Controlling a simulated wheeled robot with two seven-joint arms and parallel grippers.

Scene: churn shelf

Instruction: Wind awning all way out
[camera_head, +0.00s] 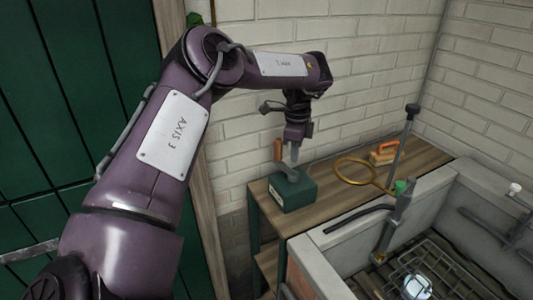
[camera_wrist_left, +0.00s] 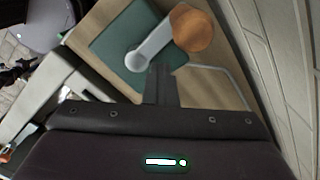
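A dark green crank box (camera_head: 293,190) stands on a wooden shelf against the white brick wall. A grey crank arm (camera_head: 287,168) with an upright wooden handle (camera_head: 278,150) is mounted on it. My left gripper (camera_head: 295,158) points down just behind and right of the handle, above the box. In the left wrist view the wooden handle (camera_wrist_left: 193,30) and grey arm (camera_wrist_left: 152,44) lie just beyond my fingertips (camera_wrist_left: 160,70). The fingers look closed together with nothing between them; whether they touch the crank arm is unclear. No awning is visible. My right gripper is out of view.
The wooden shelf (camera_head: 335,182) also carries a brass ring (camera_head: 354,171) and an orange-handled brush (camera_head: 384,153). A grey stone sink (camera_head: 330,262) with a tap and wire rack (camera_head: 430,268) is at the right. A green door (camera_head: 80,100) is at the left.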

